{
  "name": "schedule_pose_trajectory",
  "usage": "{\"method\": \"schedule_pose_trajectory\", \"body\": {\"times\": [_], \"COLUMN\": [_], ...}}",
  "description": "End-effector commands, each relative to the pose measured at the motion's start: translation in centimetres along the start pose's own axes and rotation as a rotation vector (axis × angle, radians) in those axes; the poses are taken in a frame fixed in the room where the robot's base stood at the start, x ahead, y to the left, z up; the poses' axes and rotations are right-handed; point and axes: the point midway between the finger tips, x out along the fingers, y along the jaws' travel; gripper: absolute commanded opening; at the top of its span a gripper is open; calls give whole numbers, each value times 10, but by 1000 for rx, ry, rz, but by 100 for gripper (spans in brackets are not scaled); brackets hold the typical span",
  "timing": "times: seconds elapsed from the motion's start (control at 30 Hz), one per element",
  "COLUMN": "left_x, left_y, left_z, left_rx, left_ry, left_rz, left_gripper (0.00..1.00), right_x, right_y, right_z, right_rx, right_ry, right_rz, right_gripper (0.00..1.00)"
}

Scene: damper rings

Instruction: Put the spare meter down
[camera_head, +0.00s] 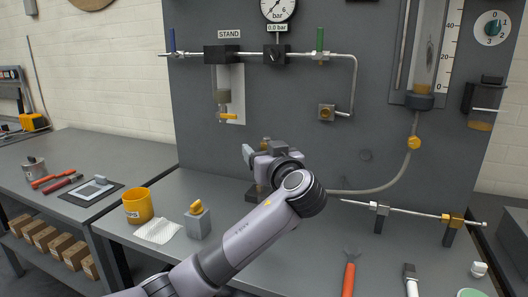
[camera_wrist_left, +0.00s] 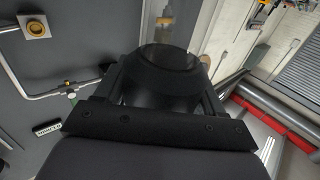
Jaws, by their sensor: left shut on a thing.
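My left gripper (camera_head: 250,156) is above the bench in front of the grey panel, toward the middle of the head view. In the left wrist view, its two fingers (camera_wrist_left: 160,82) are shut on a dark round body, which I take to be the spare meter (camera_wrist_left: 160,72). The meter's face is not visible there, and in the head view my wrist hides most of it. It is held clear of the bench as far as I can see. My right gripper is not in view.
The panel (camera_head: 290,100) carries pipes, a dial gauge (camera_head: 278,9) and a flow tube. On the bench (camera_head: 180,185) are an orange cup (camera_head: 137,205), a white cloth (camera_head: 158,230), a grey block (camera_head: 197,222) and a red-handled tool (camera_head: 349,278). A rail (camera_head: 410,212) runs at right.

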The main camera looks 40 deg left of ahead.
Motion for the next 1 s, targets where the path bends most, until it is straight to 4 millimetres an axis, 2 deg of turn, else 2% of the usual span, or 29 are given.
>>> {"method": "schedule_pose_trajectory", "body": {"times": [0.17,0.57,1.0], "left_x": [-1,-1,-1], "left_y": [0,0,0], "left_z": [7,45,48], "left_rx": [-3,-3,-3], "left_ry": [1,1,3], "left_rz": [0,1,0], "left_gripper": [0,0,0], "right_x": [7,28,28], "right_y": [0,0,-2], "right_z": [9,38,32], "right_rx": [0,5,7], "right_ry": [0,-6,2], "right_rz": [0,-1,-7], "right_gripper": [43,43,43]}}
